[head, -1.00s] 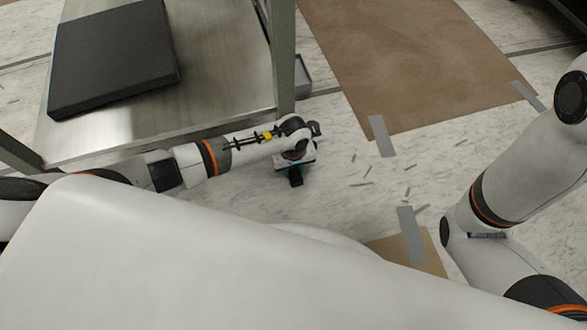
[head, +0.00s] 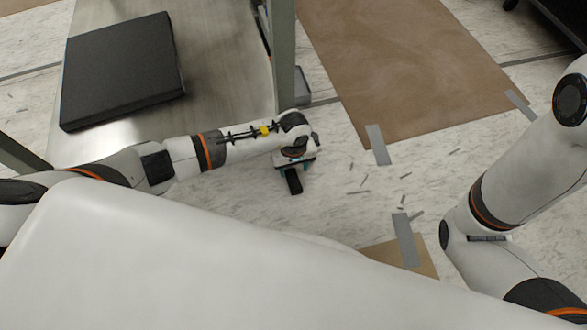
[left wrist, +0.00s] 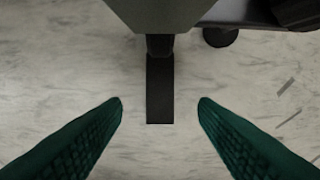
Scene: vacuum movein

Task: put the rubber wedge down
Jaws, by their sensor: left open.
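The rubber wedge (left wrist: 160,92) shows in the left wrist view as a narrow black strip on the pale floor. Its far end meets a dark part below a grey post (left wrist: 160,15), and its near end lies between the lines of my fingers. My left gripper (left wrist: 160,104) has its two teal fingers spread wide, one on each side of the wedge with clear gaps. In the head view my left gripper (head: 294,178) points down near the floor, beside a grey-green cart leg (head: 282,60). I cannot surely tell the wedge there. My right gripper is out of view.
A metal cart shelf (head: 225,75) bears a flat black slab (head: 122,70) at the upper left. A caster (left wrist: 220,37) stands right of the wedge. Brown floor covering (head: 410,65) is taped down on the right. Open floor with small scraps lies right of my left gripper.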

